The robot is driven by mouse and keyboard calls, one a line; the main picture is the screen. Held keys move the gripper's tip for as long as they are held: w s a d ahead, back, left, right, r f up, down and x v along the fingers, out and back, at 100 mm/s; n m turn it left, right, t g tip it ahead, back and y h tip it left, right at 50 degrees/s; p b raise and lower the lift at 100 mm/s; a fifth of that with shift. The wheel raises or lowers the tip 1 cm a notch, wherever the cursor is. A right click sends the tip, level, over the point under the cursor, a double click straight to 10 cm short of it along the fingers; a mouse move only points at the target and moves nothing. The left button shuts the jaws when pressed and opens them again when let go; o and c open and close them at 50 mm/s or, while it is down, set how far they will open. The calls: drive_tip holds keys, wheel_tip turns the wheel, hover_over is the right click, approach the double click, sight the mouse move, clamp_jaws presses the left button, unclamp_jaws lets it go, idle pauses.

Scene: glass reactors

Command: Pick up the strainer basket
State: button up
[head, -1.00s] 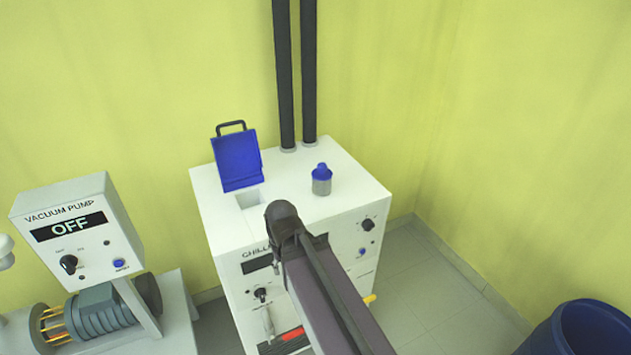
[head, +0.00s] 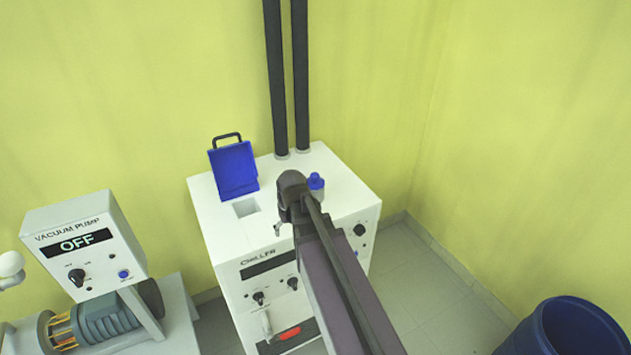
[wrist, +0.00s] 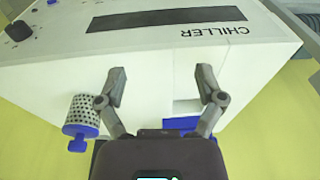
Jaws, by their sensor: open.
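The strainer basket is a small grey perforated cylinder with a blue top. It stands on the white chiller top (head: 345,180). In the head view its blue cap (head: 316,181) shows, while my arm partly hides the body. In the wrist view the basket (wrist: 83,112) is whole, left of my gripper (wrist: 160,72). My gripper is open and empty, with its two fingers spread over the chiller top. The basket is outside the fingers, beside the left one. In the head view the arm hides most of the gripper.
A square opening (head: 245,207) in the chiller top lies left of the basket, with a raised blue lid (head: 233,169) behind it. Two black pipes (head: 287,80) rise at the back. A vacuum pump unit (head: 85,250) stands left; a blue barrel (head: 570,330) stands right.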

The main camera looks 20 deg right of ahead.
sight(315, 174)
drive_tip(key=w+d+r+t+p, duration=0.3)
drive_tip(key=w+d+r+p, duration=0.9)
drive_tip(key=d+r, duration=0.2)
drive_tip(key=shift+d+r, duration=0.35)
drive_tip(key=shift+d, duration=0.8)
drive_tip(key=shift+f, duration=0.15)
drive_tip(key=b+x, duration=0.8)
drive_tip(key=shift+f, duration=0.2)
drive_tip(key=shift+d, duration=0.1)
drive_tip(key=b+x, duration=0.3)
drive_tip(key=shift+w+d+f, duration=0.2)
drive_tip(key=shift+d, duration=0.05)
drive_tip(key=shift+b+x, duration=0.85)
drive_tip(key=shift+b, duration=0.1)
